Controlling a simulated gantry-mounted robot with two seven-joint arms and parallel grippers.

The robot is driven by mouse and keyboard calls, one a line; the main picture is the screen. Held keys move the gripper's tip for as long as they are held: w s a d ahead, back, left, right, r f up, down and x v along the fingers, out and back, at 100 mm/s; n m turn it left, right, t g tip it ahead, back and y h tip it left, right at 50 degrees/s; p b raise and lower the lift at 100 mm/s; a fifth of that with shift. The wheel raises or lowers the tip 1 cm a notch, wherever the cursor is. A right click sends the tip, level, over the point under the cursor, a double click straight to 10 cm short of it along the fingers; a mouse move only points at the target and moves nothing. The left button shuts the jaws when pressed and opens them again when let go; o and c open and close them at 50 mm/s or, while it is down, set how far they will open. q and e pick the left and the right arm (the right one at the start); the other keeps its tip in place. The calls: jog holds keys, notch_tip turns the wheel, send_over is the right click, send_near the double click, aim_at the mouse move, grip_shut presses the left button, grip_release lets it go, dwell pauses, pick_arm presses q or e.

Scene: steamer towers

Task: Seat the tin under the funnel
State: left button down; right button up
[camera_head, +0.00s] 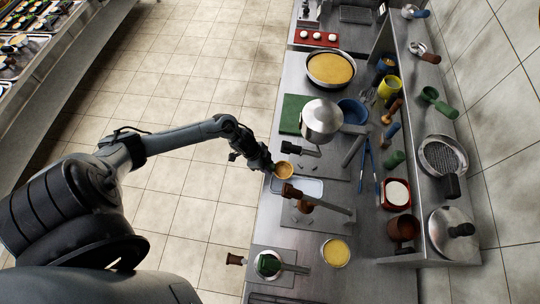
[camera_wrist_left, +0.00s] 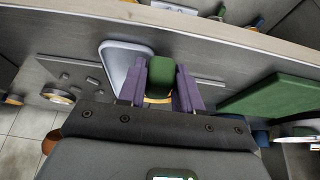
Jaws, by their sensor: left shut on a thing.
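My left gripper (camera_head: 271,168) is at the near edge of the steel counter, shut on a small round tin (camera_head: 284,170) with a tan inside. In the left wrist view my left gripper (camera_wrist_left: 160,85) has its purple fingers closed around a green block-like part (camera_wrist_left: 160,69). A tan curved edge, perhaps the tin's, shows below that part. A shiny steel rounded vessel (camera_head: 321,118), which may be the funnel, stands above a plate behind the tin. The tin is apart from it, and its outlet is hidden. My right gripper is not in view.
A pale tray (camera_head: 312,187) lies just beyond the tin and also shows in the left wrist view (camera_wrist_left: 116,62). A green board (camera_head: 291,113) lies farther along. A lever with a brown end (camera_head: 303,205) stands nearby. A shelf (camera_head: 408,150) borders the counter's far side.

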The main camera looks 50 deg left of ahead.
pick_arm(q)
jog(key=shift+s+d, duration=0.1)
jog(key=shift+r+p, duration=0.1)
jog(key=shift+p, duration=0.25)
jog(key=shift+w, duration=0.3)
jog(key=shift+w+d+b, duration=0.25)
jog(key=shift+w+b, duration=0.3)
jog(key=shift+w, duration=0.85)
jog(key=shift+w+d+b, duration=0.2)
jog(key=shift+w+b, duration=0.35)
jog(key=shift+w, duration=0.8)
jog(key=shift+w+d+b, duration=0.15)
jog(key=shift+w+b, duration=0.3)
jog(key=shift+w, duration=0.55)
jog(key=shift+w+d+b, duration=0.2)
jog(key=shift+w+b, duration=0.2)
jog(key=shift+w, duration=0.55)
jog(key=shift+w+d+b, duration=0.15)
jog(key=shift+w+b, duration=0.3)
jog(key=shift+w, duration=0.55)
jog(key=shift+p, duration=0.3)
jog(key=shift+f+b, duration=0.55)
jog(key=shift+f, duration=0.3)
